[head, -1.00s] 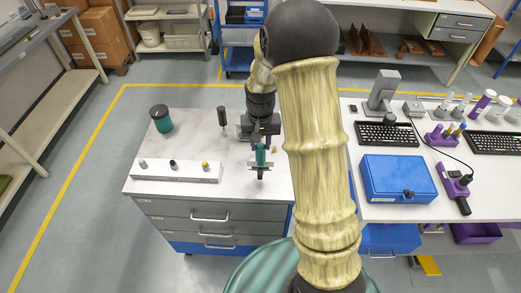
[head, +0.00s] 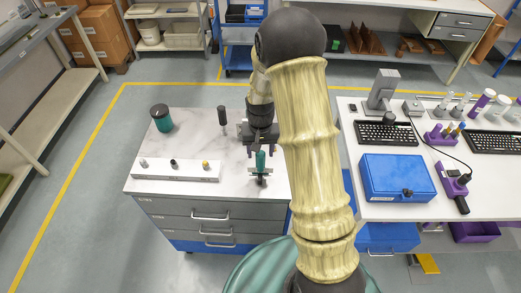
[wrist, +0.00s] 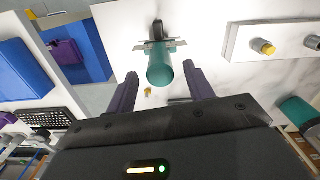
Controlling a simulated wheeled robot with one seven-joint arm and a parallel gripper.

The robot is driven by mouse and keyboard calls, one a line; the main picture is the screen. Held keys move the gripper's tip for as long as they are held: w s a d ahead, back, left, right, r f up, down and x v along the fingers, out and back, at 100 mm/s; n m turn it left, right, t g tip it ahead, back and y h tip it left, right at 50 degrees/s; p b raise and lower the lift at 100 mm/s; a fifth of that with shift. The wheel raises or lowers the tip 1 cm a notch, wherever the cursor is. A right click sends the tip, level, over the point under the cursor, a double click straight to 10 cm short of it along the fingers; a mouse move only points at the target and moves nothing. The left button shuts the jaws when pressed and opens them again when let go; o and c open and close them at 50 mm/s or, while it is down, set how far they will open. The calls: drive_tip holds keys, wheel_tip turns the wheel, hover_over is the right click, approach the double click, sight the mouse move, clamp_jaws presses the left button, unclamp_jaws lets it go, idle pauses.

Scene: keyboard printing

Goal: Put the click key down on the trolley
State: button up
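The click key, which I take to be the teal-handled tool with a metal crossbar (head: 261,160), is near the front right of the white trolley top (head: 220,125). It appears to rest there, handle towards my gripper. My gripper (head: 260,149) is just above and behind it, with its fingers spread. In the wrist view the teal handle (wrist: 160,68) lies ahead of and between the two purple fingers (wrist: 160,88), with gaps on both sides. Its contact with the trolley top is hard to make out.
A white block with several small knobs (head: 176,172) lies left of the key. A dark upright tool (head: 222,116) and a teal jar (head: 161,118) stand behind. The bench at right holds a blue case (head: 398,179) and a black keyboard (head: 388,134).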

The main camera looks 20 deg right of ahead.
wheel_tip(320, 180, up, 12)
drive_tip(key=b, duration=0.2)
drive_tip(key=shift+r, duration=0.15)
idle(0.5)
drive_tip(key=shift+w, duration=0.2)
drive_tip(key=shift+s, duration=0.15)
drive_tip(key=s+f+n+t, duration=0.1)
drive_tip(key=s+n+t, duration=0.1)
drive_tip(key=s, duration=1.4)
drive_tip(key=shift+a+t, duration=0.25)
drive_tip(key=shift+t, duration=0.15)
drive_tip(key=shift+s, duration=0.1)
